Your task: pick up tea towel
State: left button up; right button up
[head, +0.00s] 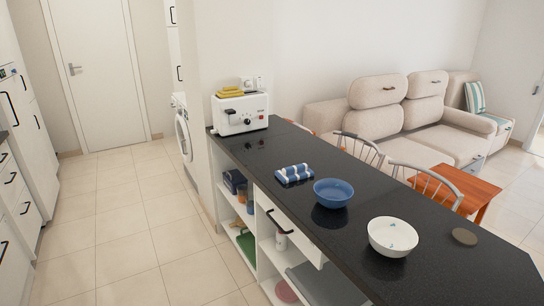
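A blue and white striped cloth bundle (294,173), which looks like the folded tea towel, lies on the dark counter (300,220). It is between the toaster and the blue bowl, apart from both. Neither of my grippers is in the head view, and nothing touches the bundle.
A white toaster (241,114) with a yellow item (229,92) on top stands at the far end. A blue bowl (333,192), a white bowl (392,237) and a dark disc (465,237) are nearer. Chairs (425,182) line the right side; the tiled floor (125,225) at left is clear.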

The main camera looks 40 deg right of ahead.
aim_at(295, 172)
jog(key=i+z, duration=0.8)
jog(key=i+j+z, duration=0.25)
jog(key=z, duration=0.2)
jog(key=i+j+z, duration=0.6)
jog(key=z, duration=0.2)
jog(key=j, duration=0.1)
